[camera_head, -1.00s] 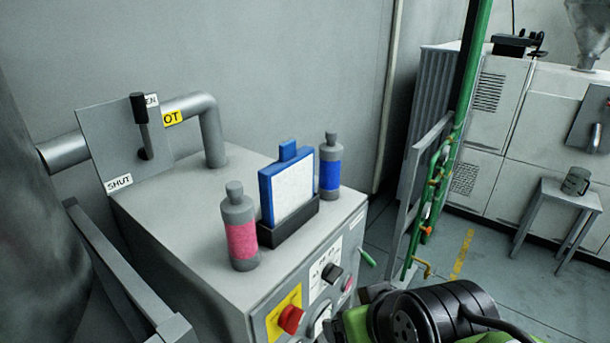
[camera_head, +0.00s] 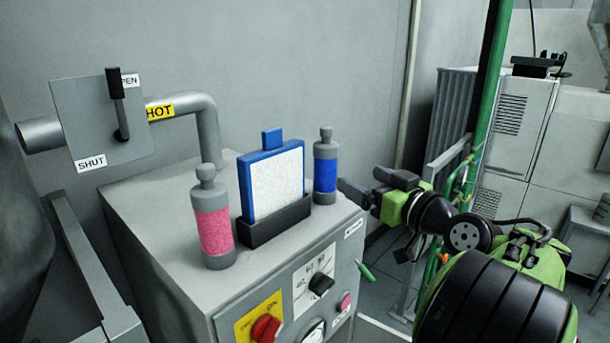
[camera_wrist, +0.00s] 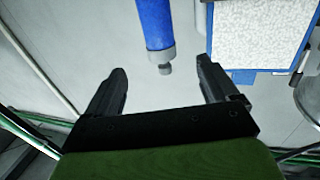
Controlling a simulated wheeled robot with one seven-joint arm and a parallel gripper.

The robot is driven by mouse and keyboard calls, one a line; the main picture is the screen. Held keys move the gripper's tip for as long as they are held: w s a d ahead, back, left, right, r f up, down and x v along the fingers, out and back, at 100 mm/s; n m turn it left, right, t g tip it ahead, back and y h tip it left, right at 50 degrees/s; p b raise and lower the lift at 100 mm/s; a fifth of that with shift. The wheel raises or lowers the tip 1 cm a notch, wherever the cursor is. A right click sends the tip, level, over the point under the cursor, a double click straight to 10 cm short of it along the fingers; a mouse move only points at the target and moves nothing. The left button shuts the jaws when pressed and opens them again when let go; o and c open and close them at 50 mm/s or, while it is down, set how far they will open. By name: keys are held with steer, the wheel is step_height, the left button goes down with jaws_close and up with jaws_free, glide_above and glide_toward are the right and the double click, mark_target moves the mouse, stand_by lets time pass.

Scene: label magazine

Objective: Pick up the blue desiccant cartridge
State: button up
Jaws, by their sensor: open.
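The blue desiccant cartridge (camera_head: 326,172), with a grey base, collar and knob, stands upright on top of the grey cabinet, right of the blue-framed panel. My gripper (camera_head: 362,188) is just to its right, with its fingers pointing toward it. In the wrist view my gripper (camera_wrist: 161,75) is open, with nothing held between its fingers. The blue cartridge (camera_wrist: 156,22) appears upside down there, ahead of the gap between the fingertips, with its knob end nearest to the gripper. Its base is cut off in that view.
The blue-framed white panel (camera_head: 277,182) stands in a black holder (camera_head: 275,224) close left of the cartridge. A pink cartridge (camera_head: 213,230) stands farther left. The cabinet (camera_head: 160,227) carries knobs on its front. A green post (camera_head: 490,80) rises behind my arm.

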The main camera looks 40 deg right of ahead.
mark_target(320, 155)
steer(key=w+d+p, duration=0.1)
steer(key=w, duration=0.4)
steer(key=w+d+p, duration=0.1)
steer(key=w, duration=0.4)
steer(key=w+d+p, duration=0.1)
steer(key=w+p, duration=0.1)
steer(key=w, duration=0.3)
steer(key=shift+w+r, duration=0.1)
steer(key=shift+a, duration=0.1)
steer(key=shift+c, duration=1.2)
steer(key=c, duration=1)
steer(key=shift+r, duration=0.15)
